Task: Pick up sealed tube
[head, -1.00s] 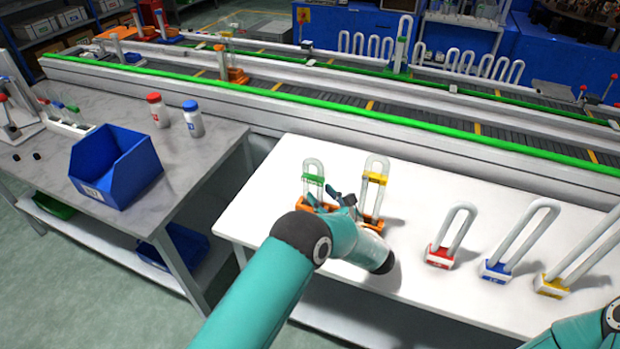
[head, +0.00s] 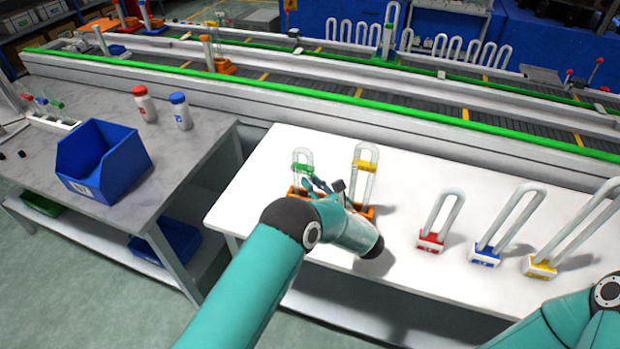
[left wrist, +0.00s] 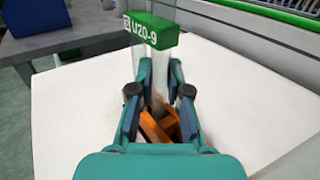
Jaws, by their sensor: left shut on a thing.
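A clear U-shaped tube with a green label (head: 303,170) stands upright at the orange holder (head: 369,211) on the white table. In the left wrist view its green label (left wrist: 153,33) reads U20-9. My left gripper (head: 309,186) is shut on this tube below the label, with a finger on each side, as the left wrist view (left wrist: 160,88) shows. The tube's lower end is partly hidden by the fingers and holder, so I cannot tell whether it is seated. A second U-tube with a yellow label (head: 365,166) stands to the right. My right gripper is out of view.
White U-shapes on red (head: 430,242), blue (head: 486,256) and yellow (head: 539,267) bases stand at the table's right. A blue bin (head: 103,163) and two capped bottles are on the left table. A conveyor (head: 420,116) runs behind. The white table's back middle is clear.

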